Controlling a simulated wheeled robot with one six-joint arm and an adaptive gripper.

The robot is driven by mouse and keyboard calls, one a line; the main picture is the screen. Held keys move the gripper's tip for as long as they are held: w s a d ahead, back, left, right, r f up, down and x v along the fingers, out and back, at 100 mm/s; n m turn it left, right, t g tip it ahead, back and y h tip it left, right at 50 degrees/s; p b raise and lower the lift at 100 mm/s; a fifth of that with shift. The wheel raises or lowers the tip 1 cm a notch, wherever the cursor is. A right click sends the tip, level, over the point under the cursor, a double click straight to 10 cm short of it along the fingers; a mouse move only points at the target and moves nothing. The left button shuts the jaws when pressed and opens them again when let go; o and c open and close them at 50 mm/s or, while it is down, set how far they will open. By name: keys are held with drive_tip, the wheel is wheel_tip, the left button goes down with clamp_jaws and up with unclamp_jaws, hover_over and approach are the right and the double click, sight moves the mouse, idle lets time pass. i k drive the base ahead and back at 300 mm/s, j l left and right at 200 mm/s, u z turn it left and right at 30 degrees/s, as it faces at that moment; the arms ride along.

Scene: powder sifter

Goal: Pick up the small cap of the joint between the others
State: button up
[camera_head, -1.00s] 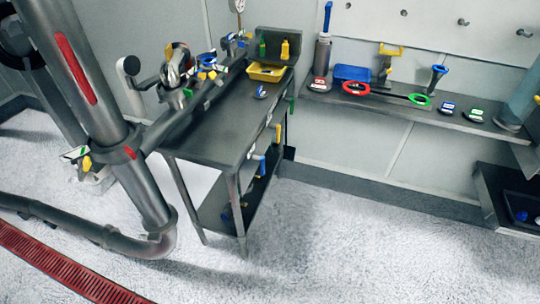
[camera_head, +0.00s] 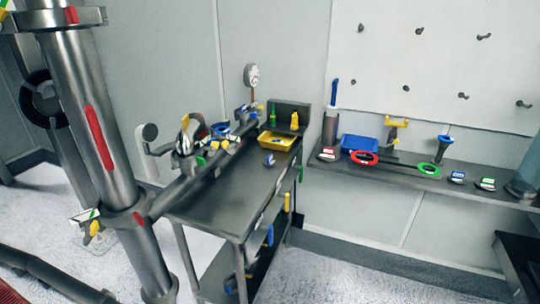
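Several small dark pieces with coloured labels sit on the wall shelf (camera_head: 405,171). A red-labelled piece (camera_head: 328,155) is at its left, a blue-labelled piece (camera_head: 457,178) further right, and a green-labelled piece (camera_head: 487,184) to the right of that. The blue-labelled one lies between the other two, with other items also between it and the red one. My gripper is not in view.
The dark bench (camera_head: 225,205) has a yellow tray (camera_head: 279,141) and clustered fittings along its left pipe. A thick steel column (camera_head: 100,140) stands at left. A blue bin (camera_head: 359,145), red ring (camera_head: 364,158) and green ring (camera_head: 428,169) are on the shelf. Floor right of the bench is clear.

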sight(269, 161)
drive_tip(key=i+z, duration=0.5)
drive_tip(key=i, duration=0.6)
